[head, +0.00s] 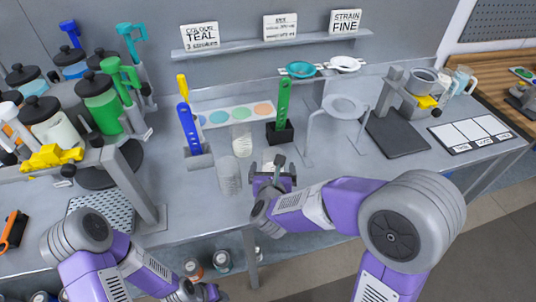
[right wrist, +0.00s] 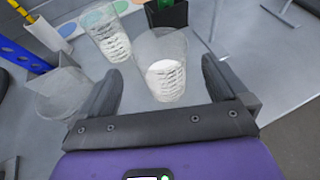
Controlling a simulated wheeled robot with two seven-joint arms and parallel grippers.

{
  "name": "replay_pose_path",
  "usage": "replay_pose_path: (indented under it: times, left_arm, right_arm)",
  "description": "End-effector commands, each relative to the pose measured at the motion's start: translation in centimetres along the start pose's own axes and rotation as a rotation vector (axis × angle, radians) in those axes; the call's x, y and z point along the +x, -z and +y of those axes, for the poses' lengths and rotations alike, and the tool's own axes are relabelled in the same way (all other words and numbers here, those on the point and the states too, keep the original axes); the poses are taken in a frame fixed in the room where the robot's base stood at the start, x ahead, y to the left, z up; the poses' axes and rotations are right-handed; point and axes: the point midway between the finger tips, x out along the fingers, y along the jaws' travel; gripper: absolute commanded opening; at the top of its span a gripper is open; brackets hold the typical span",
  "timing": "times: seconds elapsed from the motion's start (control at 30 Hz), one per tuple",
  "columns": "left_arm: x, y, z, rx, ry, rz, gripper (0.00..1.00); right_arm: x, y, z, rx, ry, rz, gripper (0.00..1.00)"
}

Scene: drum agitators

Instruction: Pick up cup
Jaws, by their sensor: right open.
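Several clear cups stand on the grey bench. In the right wrist view, one clear cup (right wrist: 162,68) with white content stands between the fingertips, with a gap on each side. A second cup with white content (right wrist: 107,38) stands beyond it to the left; it also shows in the head view (head: 241,142). A third clear cup (right wrist: 62,95) is left of the left finger and looks empty; it also shows in the head view (head: 229,178). My right gripper (head: 272,176) is open and low over the bench, largely hiding the nearest cup in the head view. My left gripper is out of view.
A blue slotted holder (head: 190,130) stands left of the cups and a green one (head: 284,105) behind them. A ring stand (head: 343,106) is at right. Jars with colored pumps (head: 97,95) crowd the left. The bench edge is near.

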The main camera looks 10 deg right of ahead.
Motion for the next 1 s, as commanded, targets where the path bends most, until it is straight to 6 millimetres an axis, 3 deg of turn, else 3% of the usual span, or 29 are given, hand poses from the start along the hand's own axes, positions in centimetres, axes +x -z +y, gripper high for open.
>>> replay_pose_path:
  times: [0.6, 0.87, 1.0]
  left_arm:
    - [0.4, -0.1, -0.2, -0.001, 0.000, -0.003, 0.43]
    - [0.4, -0.1, -0.2, -0.001, 0.000, -0.003, 0.43]
    - [0.4, -0.1, -0.2, 0.000, 0.000, -0.003, 0.43]
  right_arm:
    - [7.2, 0.0, 0.1, 0.009, 0.002, -0.001, 1.00]
    - [7.4, -0.1, 0.1, 0.010, 0.000, -0.002, 1.00]
    - [7.4, -0.1, 0.1, 0.010, 0.000, -0.002, 0.80]
